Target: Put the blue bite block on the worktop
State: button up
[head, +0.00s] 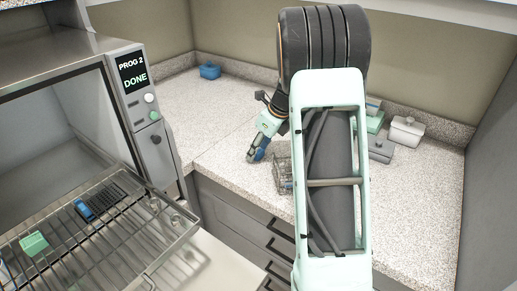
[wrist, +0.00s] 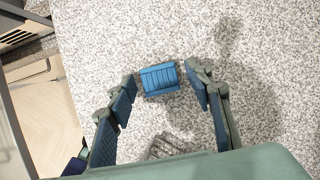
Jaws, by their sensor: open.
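A ribbed blue bite block (wrist: 160,79) shows in the wrist view on the speckled worktop (head: 225,110). It is between and just beyond my two blue-padded fingertips, with a gap on each side. My gripper (wrist: 162,84) is open and points down at the worktop. In the head view my gripper (head: 255,156) is low over the worktop's front part; I cannot clearly tell the block from the blue finger pads there. Another small dark blue piece (head: 84,209) lies on the wire rack of the open autoclave.
The autoclave (head: 135,85) reads "PROG 2 DONE"; its rack (head: 105,240) juts out at left with a green block (head: 33,243). A wire basket (head: 283,175) stands close right of my gripper. A blue container (head: 210,70) and a white container (head: 407,130) stand farther back.

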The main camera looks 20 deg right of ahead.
jog(key=v, duration=1.2)
jog(key=shift+p, duration=0.35)
jog(key=shift+r, duration=0.1)
